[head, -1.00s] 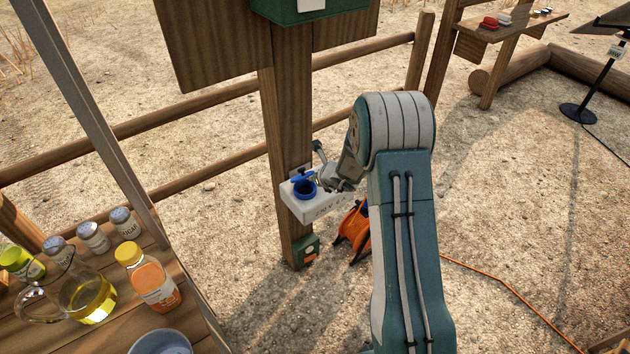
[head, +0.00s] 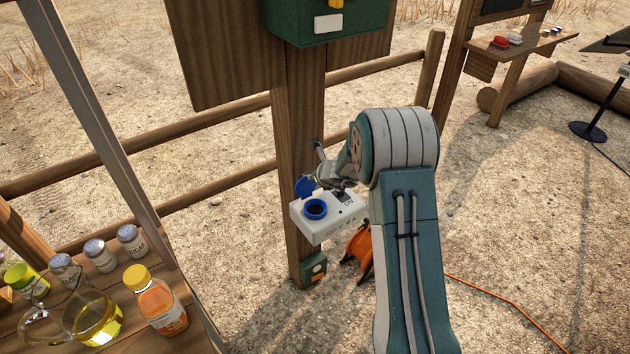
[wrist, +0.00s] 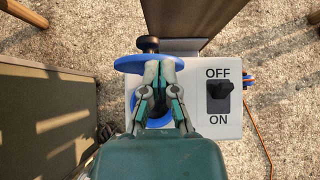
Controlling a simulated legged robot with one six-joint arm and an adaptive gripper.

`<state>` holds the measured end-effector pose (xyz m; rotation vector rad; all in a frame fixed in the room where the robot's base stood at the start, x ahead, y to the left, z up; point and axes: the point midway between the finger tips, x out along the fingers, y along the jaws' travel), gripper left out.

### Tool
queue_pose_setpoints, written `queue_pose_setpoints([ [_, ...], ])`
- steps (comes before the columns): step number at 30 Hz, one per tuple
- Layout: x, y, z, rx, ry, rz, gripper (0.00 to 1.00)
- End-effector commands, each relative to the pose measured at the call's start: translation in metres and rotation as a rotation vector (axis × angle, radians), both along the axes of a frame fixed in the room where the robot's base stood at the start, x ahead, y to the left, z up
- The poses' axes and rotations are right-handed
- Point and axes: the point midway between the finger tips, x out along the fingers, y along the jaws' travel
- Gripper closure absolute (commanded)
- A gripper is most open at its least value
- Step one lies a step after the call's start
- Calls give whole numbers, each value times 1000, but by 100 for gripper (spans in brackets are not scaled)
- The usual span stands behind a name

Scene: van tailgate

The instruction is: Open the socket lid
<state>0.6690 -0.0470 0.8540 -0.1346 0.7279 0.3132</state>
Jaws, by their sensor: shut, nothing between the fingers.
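The white socket box (head: 335,222) is fixed to a wooden post. On its top is a round blue socket (head: 315,209) with a dark opening in view. The blue socket lid (head: 303,187) stands raised at the back of the socket, away from the opening. In the wrist view, the lid (wrist: 128,64) shows as a flattened disc beyond the socket (wrist: 141,103). My gripper (wrist: 160,70) is shut and empty, its fingertips overlapping the lid in that view; I cannot tell whether they touch. In the head view, my gripper (head: 318,181) is beside the lid, its fingertips unclear.
A black OFF/ON switch (wrist: 218,90) sits on the box, right of my gripper. The wooden post (head: 300,130) rises behind. An orange cable reel (head: 358,250) lies on the ground below. A table with bottles (head: 160,305) stands at the lower left.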

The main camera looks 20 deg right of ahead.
Motion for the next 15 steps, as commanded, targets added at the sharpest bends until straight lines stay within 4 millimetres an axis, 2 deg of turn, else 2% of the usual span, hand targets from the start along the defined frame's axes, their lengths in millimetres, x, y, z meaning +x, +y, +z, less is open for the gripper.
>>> queue_pose_setpoints([
  [15, 6, 2, 1, 0, 0, 0, 100],
])
